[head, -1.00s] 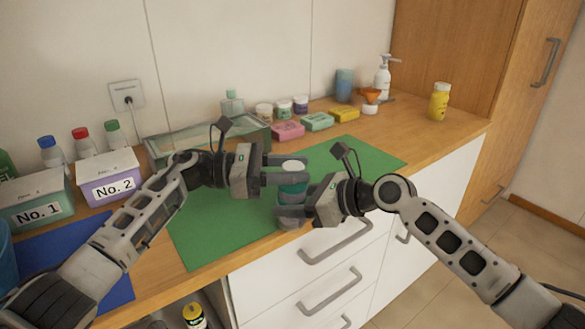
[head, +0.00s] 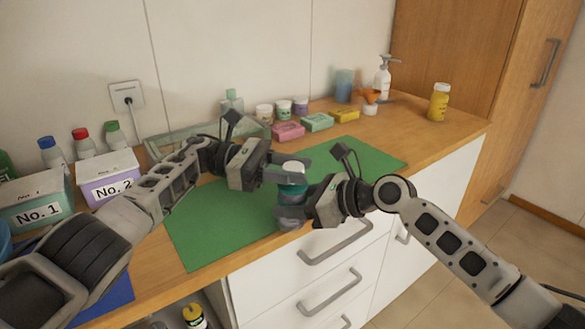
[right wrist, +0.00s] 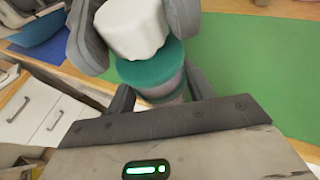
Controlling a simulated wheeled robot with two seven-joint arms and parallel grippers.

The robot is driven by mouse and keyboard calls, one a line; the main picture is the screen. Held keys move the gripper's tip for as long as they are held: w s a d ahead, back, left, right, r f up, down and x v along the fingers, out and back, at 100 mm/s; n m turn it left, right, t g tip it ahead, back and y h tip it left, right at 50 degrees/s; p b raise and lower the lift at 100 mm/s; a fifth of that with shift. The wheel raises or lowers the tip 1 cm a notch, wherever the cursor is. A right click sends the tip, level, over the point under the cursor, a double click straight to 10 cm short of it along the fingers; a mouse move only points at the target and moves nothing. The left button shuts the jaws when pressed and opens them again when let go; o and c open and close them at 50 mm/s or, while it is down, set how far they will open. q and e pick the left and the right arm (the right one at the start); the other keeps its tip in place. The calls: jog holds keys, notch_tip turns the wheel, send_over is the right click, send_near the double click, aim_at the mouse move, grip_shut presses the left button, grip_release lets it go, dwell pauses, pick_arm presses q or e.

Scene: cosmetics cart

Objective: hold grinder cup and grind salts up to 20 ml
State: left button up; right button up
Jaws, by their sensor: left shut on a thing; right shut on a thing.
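The grinder stands upright near the front edge of the green mat (head: 225,235). In the head view it has a white top (head: 293,164), a teal middle (head: 292,187) and a greyish cup (head: 289,222) below. My left gripper (head: 290,173) is shut on the white top from the left. My right gripper (head: 294,203) is shut on the grinder cup from the right. The right wrist view shows the white top (right wrist: 134,30) between my left fingers, and the teal part (right wrist: 150,68) above the cup (right wrist: 163,93). The cup's contents and level are hidden.
Boxes No. 1 (head: 38,212) and No. 2 (head: 112,187) stand at the left with capped bottles behind. Soap bars, small jars, an orange funnel (head: 371,96), a pump bottle (head: 382,78) and a yellow bottle (head: 438,102) line the back right. The mat's right part is clear.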

aim_at(292, 167)
pick_arm(q)
jog(key=o, duration=1)
jog(key=shift+s+f, duration=0.1)
jog(key=shift+s, duration=0.05)
notch_tip(292, 167, up, 10)
jog(key=shift+r, duration=0.1)
